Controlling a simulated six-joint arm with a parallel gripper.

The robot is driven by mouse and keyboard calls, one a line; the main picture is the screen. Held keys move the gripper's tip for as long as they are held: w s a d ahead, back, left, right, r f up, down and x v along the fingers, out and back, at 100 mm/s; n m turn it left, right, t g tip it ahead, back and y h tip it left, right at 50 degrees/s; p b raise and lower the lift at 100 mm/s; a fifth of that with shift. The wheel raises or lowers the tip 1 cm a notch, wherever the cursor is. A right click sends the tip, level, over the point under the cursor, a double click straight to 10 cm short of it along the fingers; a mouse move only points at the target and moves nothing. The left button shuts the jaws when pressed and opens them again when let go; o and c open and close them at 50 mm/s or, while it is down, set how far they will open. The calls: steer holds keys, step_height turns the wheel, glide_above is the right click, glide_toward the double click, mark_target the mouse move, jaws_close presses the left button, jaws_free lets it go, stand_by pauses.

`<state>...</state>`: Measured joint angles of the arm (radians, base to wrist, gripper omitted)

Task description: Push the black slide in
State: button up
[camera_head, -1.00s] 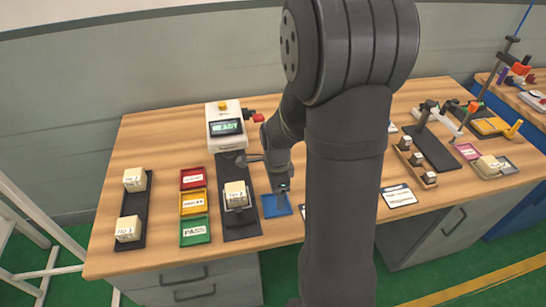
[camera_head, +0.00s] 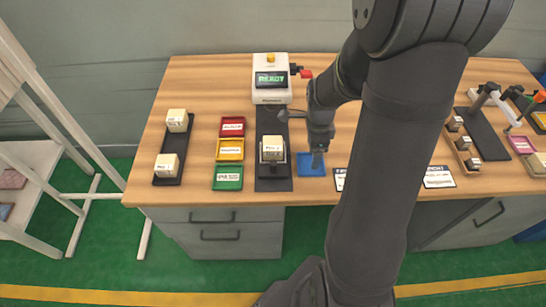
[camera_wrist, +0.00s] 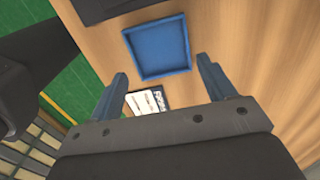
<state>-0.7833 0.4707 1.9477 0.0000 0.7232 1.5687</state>
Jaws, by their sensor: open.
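The black slide (camera_head: 273,180) is a flat dark strip running from the tester (camera_head: 271,85) toward the table's front edge. A cream block (camera_head: 272,148) sits in a holder on it. The tester is white with a yellow button on top, and its screen reads READY. My gripper (camera_head: 317,160) is to the right of the slide, above the blue tray (camera_head: 311,172). In the wrist view its two fingers are spread apart with nothing between them, and the blue tray (camera_wrist: 159,72) lies beyond them.
Red (camera_head: 233,127), yellow (camera_head: 230,150) and green (camera_head: 228,178) trays lie left of the slide. A dark tray (camera_head: 166,181) with two cream blocks is farther left. Labelled cards (camera_head: 438,178) and a stand (camera_head: 488,125) are to the right.

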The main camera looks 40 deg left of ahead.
stand_by(0.3)
steer(key=shift+c, duration=1.1)
steer(key=s+a+r+n, duration=0.1)
steer(key=r, duration=0.1)
steer(key=s+a+r+n, duration=0.2)
steer(key=r+n, duration=0.1)
steer(key=shift+s+a+r, duration=0.15)
steer(key=shift+a+r, duration=0.05)
steer(key=shift+r, duration=0.1)
steer(key=c, duration=0.6)
steer(key=shift+o, duration=0.2)
step_height(320, 180, up, 9)
steer(key=n, duration=0.7)
glide_above(273, 163)
step_height(273, 163, down, 17)
steer(key=shift+f, duration=0.1)
jaws_close()
